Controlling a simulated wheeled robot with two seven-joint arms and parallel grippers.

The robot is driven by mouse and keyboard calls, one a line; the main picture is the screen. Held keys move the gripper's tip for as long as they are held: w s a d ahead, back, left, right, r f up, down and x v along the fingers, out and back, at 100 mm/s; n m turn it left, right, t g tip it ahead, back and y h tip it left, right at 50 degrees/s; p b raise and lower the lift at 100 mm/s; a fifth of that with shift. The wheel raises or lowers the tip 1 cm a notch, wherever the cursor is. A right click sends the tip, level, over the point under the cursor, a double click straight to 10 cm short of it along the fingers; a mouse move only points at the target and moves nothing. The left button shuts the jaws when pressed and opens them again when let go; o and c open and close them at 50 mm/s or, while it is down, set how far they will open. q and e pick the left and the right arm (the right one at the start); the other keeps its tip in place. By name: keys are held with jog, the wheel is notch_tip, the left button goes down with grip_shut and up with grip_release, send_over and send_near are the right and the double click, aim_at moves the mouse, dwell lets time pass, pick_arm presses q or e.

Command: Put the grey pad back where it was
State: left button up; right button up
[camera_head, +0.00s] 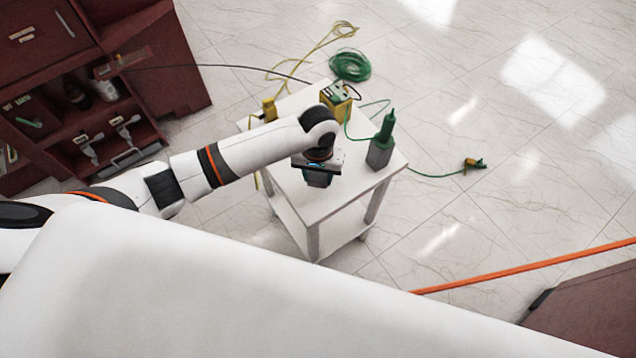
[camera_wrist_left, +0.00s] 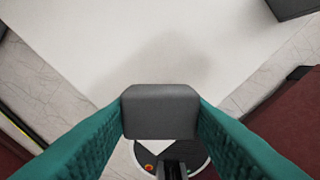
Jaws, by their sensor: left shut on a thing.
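My left gripper (camera_head: 318,180) is over the near part of the small white table (camera_head: 345,198). In the left wrist view its two teal fingers (camera_wrist_left: 160,125) are shut on the grey pad (camera_wrist_left: 160,108), which sits between their tips. The white table top (camera_wrist_left: 120,45) lies beyond the pad, with a soft shadow on it. The pad seems to be above the table, but I cannot tell the exact gap. In the head view the pad is hidden by my wrist and fingers. My right gripper is not in view.
On the table, a green tool with a grey block base (camera_head: 380,152) stands right of my gripper. A yellow meter (camera_head: 337,97) stands at the back. A green cable coil (camera_head: 350,66) lies on the floor behind. A dark red cabinet (camera_head: 130,60) stands left.

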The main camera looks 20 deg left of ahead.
aim_at(318, 183)
pick_arm(q)
jog(key=shift+w+d+f, duration=0.1)
jog(key=shift+f, duration=2.15)
jog(key=o, duration=1)
jog(key=shift+f, duration=0.1)
jog(key=shift+c, duration=0.2)
notch_tip(318, 183, up, 12)
jog(key=shift+r, duration=0.15)
